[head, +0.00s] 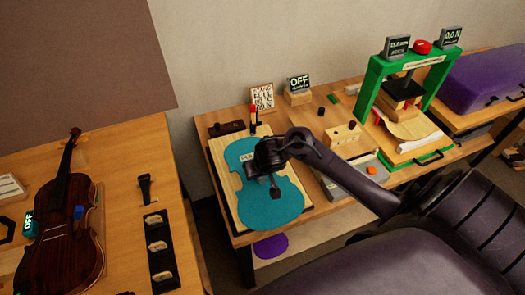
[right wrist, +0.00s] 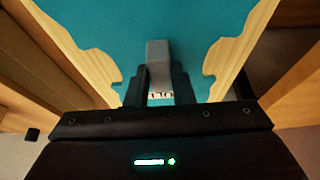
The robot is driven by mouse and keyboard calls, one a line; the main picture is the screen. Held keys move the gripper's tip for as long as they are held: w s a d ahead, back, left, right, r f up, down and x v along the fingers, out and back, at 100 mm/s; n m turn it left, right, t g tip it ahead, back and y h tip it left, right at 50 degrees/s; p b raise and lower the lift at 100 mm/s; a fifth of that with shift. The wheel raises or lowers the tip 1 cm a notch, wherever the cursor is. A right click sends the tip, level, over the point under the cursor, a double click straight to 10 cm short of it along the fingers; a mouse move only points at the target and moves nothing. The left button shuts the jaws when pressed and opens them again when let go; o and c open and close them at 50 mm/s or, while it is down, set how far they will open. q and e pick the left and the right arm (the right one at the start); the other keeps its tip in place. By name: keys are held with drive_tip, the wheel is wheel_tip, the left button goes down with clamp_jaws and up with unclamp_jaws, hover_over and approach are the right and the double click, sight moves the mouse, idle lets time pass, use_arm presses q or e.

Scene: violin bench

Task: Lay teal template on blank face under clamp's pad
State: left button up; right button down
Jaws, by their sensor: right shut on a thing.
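The teal violin-shaped template (head: 268,208) is over the pale wooden blank (head: 218,158) on the middle bench. It also fills the upper part of the right wrist view (right wrist: 110,35), with blank (right wrist: 235,50) showing at both sides. I cannot tell whether the template touches the blank. My right gripper (head: 272,188) is over the template's middle, its fingers shut on the template's grey grip block (right wrist: 158,58). A dark post with a red top (head: 254,122), perhaps the clamp, stands at the blank's far end; its pad cannot be made out. My left gripper is not in view.
A green press (head: 371,75) stands at the right of the bench, near a purple case (head: 480,80). A small OFF display (head: 299,83) and a sign (head: 262,97) stand behind the blank. A dark violin (head: 65,230) lies on the left bench, across a gap.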

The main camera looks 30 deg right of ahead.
drive_tip(key=shift+w+d, duration=0.2)
drive_tip(key=shift+w, duration=0.75)
drive_tip(key=shift+w+d, duration=0.2)
drive_tip(key=shift+w, duration=0.7)
drive_tip(key=c, duration=1.2)
unclamp_jaws()
drive_tip(key=shift+o, duration=0.2)
drive_tip(key=p+v, duration=0.3)
drive_tip(key=v, duration=0.5)
drive_tip(key=shift+p, duration=0.3)
drive_tip(key=shift+f, duration=0.15)
